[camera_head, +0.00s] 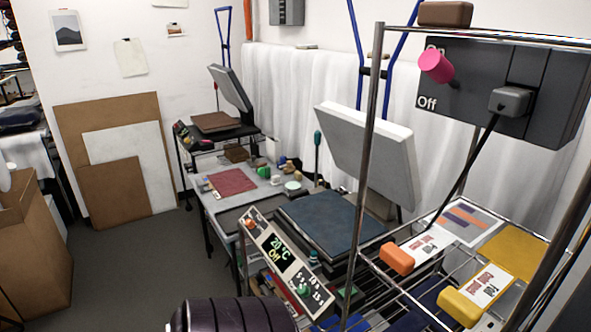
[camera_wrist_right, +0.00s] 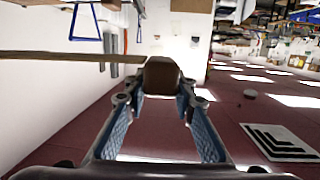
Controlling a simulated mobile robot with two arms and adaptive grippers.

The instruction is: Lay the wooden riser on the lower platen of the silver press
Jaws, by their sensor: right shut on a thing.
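My right gripper (camera_wrist_right: 160,90) is shut on a dark brown block (camera_wrist_right: 161,73), which looks like the wooden riser; it shows between the fingertips. The near press has a light grey, silver-looking raised upper plate (camera_head: 370,150) and a flat, dark blue-covered lower platen (camera_head: 332,222) with nothing on it. A second press stands farther back, with a darker grey upper plate (camera_head: 230,88) and a brown-covered platen (camera_head: 214,122). Neither gripper shows in the head view, and my left gripper is in no view.
A wire rack with posts and rails stands at the right, partly in front of the near press. It carries an orange block (camera_head: 397,259) and a yellow block (camera_head: 463,306). A dark switch box (camera_head: 520,85) and another brown block (camera_head: 445,14) are at top right. Small items crowd the middle table.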

